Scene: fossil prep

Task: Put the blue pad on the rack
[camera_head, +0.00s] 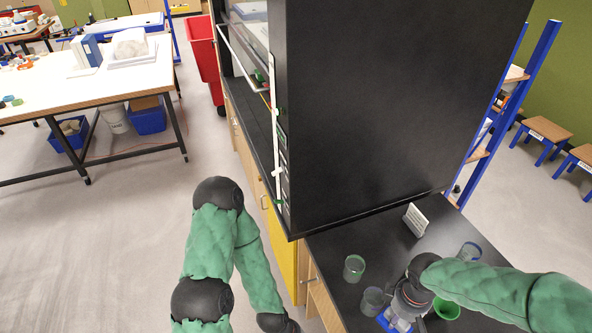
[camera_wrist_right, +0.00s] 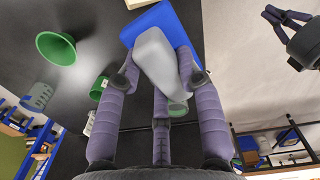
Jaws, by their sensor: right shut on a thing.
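The blue pad (camera_wrist_right: 193,45) shows in the right wrist view as a flat blue slab at my right fingertips, with a pale grey rounded piece (camera_wrist_right: 157,60) over it. My right gripper (camera_wrist_right: 160,78) is shut, its fingers on either side of the grey piece; I cannot tell whether that piece is part of the pad. In the head view, blue shows under the right gripper (camera_head: 402,305) at the bottom edge. My left gripper (camera_wrist_right: 288,16) is open and empty in the right wrist view.
On the black counter (camera_head: 335,240) are glass beakers (camera_head: 354,267), another beaker (camera_head: 372,300), a green funnel (camera_head: 447,308) and a white sign-like plate (camera_head: 415,220). A tall black cabinet (camera_head: 380,100) stands behind. Blue-framed shelving (camera_head: 485,135) is at the right.

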